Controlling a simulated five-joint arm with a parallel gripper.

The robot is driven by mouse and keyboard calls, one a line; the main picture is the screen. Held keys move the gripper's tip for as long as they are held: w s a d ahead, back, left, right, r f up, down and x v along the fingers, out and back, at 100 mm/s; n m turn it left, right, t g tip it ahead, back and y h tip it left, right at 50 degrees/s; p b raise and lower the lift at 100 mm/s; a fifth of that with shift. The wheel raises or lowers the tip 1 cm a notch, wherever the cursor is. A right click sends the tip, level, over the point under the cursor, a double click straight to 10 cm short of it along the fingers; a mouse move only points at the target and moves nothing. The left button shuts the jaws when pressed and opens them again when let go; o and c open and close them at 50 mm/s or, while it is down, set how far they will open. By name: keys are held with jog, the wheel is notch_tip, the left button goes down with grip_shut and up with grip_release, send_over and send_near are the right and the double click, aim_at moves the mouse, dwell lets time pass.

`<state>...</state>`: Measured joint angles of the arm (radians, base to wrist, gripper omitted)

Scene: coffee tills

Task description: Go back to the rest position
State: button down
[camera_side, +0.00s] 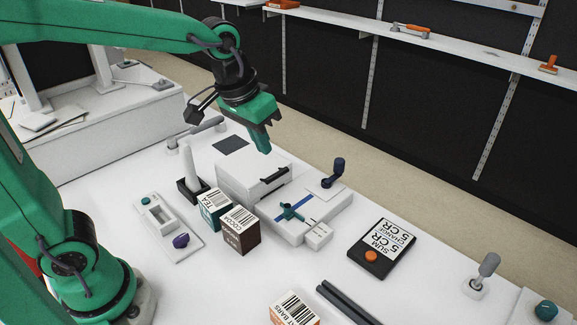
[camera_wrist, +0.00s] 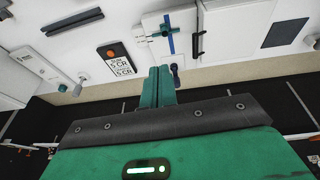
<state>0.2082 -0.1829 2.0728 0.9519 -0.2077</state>
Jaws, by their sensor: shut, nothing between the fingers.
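My green gripper (camera_side: 264,146) hangs above the white till box (camera_side: 236,172) on the table. Its fingers are together and nothing is between them. In the wrist view the shut fingers (camera_wrist: 157,84) point towards the table's edge, with the till's blue strip and teal cross-shaped handle (camera_wrist: 166,32) beyond them. In the side view this teal handle (camera_side: 291,212) sits on the lower white block in front of the till. My gripper is apart from everything on the table.
A teal TEA box (camera_side: 213,208) and a brown COCOA box (camera_side: 240,232) stand left of the till. A black price display (camera_side: 381,248) with an orange button lies right. A dark knob (camera_side: 338,168) stands upright beside the till. Shelves (camera_side: 440,45) line the back.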

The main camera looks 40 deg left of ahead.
jog(key=s+a+t, duration=0.1)
jog(key=s+a, duration=0.2)
jog(key=s, duration=0.3)
jog(key=s+a+f+t, duration=0.1)
jog(key=s+a, duration=0.3)
jog(key=s, duration=0.2)
jog(key=shift+s+a+y, duration=0.2)
jog(key=shift+s+y, duration=0.1)
jog(key=shift+y, duration=0.1)
dwell(0.5)
